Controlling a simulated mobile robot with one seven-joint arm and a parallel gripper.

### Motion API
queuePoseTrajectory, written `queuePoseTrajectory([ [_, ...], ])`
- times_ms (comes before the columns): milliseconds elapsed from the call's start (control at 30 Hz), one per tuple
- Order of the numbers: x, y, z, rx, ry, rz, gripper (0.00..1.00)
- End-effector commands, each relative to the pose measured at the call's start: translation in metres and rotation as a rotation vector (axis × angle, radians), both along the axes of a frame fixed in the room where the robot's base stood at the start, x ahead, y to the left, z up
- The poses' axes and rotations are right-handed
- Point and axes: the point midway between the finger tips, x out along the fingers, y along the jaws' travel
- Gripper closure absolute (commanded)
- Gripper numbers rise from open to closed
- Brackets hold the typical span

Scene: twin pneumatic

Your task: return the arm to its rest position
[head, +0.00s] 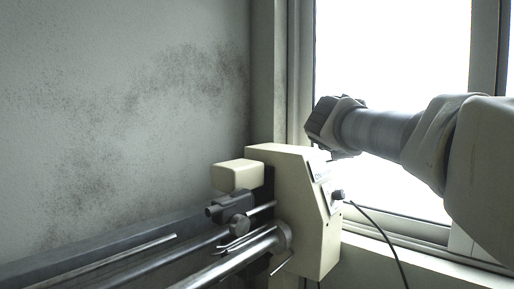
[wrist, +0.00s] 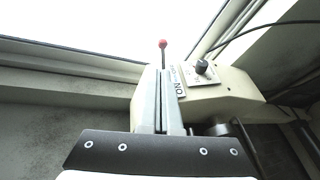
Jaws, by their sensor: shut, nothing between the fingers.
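My arm (head: 385,130) reaches in from the right in the head view, in front of the bright window. My gripper (wrist: 165,85) is shut and empty, its two fingers together in the middle of the wrist view. In the head view its dark body is just above the top of the cream machine head. In the wrist view the fingers overlap the cream housing (wrist: 235,92). I cannot tell from these views whether they touch it. A thin lever with a red knob (wrist: 163,43) shows just beyond the fingertips.
The cream machine head (head: 298,210) stands at the end of long metal rails (head: 215,268). A black knob (wrist: 202,66) and a black cable (head: 385,235) are on its side. The window frame (head: 487,100) is behind my arm. A stained wall (head: 120,100) is on the left, with open space before it.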

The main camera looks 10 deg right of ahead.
Motion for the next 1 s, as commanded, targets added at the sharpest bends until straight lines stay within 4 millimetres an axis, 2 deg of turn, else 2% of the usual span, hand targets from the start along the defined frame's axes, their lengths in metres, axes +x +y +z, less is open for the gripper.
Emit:
queuePoseTrajectory([
  [333,-0.002,0.000,-0.002,0.013,0.000,-0.003,1.00],
  [467,-0.022,0.004,-0.025,0.153,-0.006,-0.028,1.00],
  [567,-0.055,0.016,-0.063,0.376,-0.008,-0.079,1.00],
  [667,-0.099,0.040,-0.111,0.645,0.002,-0.161,1.00],
  [800,-0.163,0.084,-0.175,0.986,0.032,-0.308,1.00],
  [900,-0.206,0.115,-0.215,1.183,0.059,-0.428,1.00],
  [1000,-0.239,0.141,-0.246,1.327,0.084,-0.538,1.00],
])
